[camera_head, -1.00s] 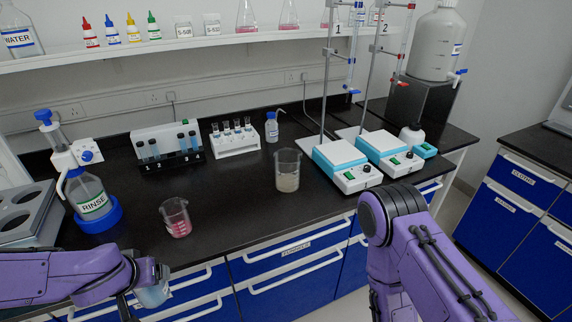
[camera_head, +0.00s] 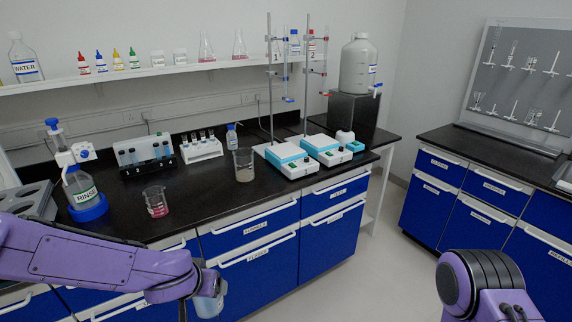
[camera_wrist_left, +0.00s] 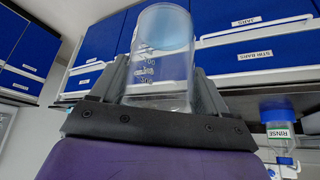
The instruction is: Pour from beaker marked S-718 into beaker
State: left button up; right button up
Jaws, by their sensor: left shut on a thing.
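My left gripper (camera_wrist_left: 160,98) is shut on a clear beaker with light blue liquid (camera_wrist_left: 160,60). In the head view this held beaker (camera_head: 208,305) hangs in front of the drawer fronts, below the bench top. A small beaker with pink liquid (camera_head: 156,203) stands at the front left of the bench. A larger beaker with pale, cloudy contents (camera_head: 244,167) stands near the middle, left of the hotplates. I can read no S-718 mark on any beaker. My right arm shows at the lower right, but its gripper is out of view.
The black bench (camera_head: 205,220) has free room between the two standing beakers. Open floor lies before the right cabinets.

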aim_at(243, 158)
jog(key=u, duration=0.1)
jog(key=k, duration=0.2)
jog(key=z, duration=0.95)
jog(key=i, duration=0.85)
jog(key=u, duration=0.55)
jog(key=i, duration=0.7)
jog(key=u, duration=0.7)
